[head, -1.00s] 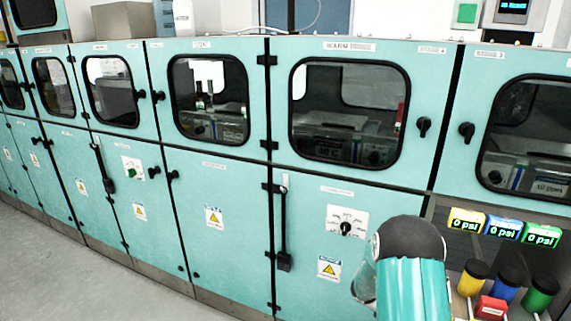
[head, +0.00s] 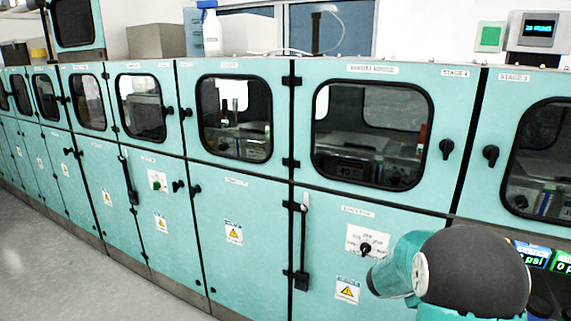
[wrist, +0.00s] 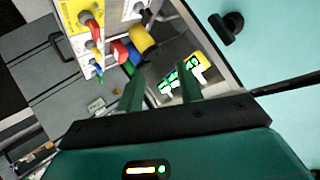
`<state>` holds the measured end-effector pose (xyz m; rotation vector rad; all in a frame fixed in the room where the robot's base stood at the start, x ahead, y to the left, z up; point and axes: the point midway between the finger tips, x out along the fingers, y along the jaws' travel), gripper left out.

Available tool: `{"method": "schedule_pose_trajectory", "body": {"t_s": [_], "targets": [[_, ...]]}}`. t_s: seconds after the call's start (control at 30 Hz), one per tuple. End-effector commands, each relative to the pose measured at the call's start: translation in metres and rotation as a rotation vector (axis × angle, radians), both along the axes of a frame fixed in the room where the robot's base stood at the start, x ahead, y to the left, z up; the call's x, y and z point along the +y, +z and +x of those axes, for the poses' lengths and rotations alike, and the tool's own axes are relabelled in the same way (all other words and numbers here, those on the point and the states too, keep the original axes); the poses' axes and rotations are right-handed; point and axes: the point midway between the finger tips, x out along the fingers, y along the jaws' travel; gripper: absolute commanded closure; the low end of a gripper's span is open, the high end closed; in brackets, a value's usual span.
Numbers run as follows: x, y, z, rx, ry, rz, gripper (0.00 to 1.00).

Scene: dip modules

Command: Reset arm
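My arm, teal with a black rounded joint (head: 473,272), fills the lower right of the head view, in front of the cabinets. My gripper (wrist: 160,77) shows in the wrist view with its two dark green fingers apart and nothing between them. Beyond the fingers is a recessed panel with lit green and yellow pressure displays (wrist: 180,76). Red, yellow and blue knobs (wrist: 130,52) are beside them. The gripper itself cannot be seen in the head view.
A row of teal cabinets (head: 250,215) with windowed upper doors runs across the head view. Grey floor (head: 60,260) is open at lower left. My arm partly covers the pressure displays (head: 531,256).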

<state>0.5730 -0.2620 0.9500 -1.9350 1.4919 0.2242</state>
Motion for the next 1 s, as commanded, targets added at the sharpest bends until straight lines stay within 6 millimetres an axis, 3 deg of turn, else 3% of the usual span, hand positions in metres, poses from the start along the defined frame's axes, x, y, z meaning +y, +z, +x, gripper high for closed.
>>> {"method": "schedule_pose_trajectory", "body": {"t_s": [0.03, 0.23, 0.37, 0.47, 0.6, 0.73, 0.87, 1.0], "targets": [[0.016, 0.026, 0.011, -0.046, 0.101, 0.012, 0.64], [0.094, 0.102, 0.028, -0.132, 0.505, 0.063, 0.64], [0.15, 0.141, 0.014, -0.127, 0.754, 0.087, 0.64], [0.19, 0.163, -0.009, -0.089, 0.934, 0.097, 0.64], [0.237, 0.181, -0.057, 0.009, 1.155, 0.099, 0.64], [0.266, 0.185, -0.113, 0.146, 1.319, 0.089, 0.64], [0.279, 0.18, -0.174, 0.321, 1.435, 0.066, 0.64], [0.276, 0.17, -0.236, 0.516, 1.492, 0.035, 0.64]]}}
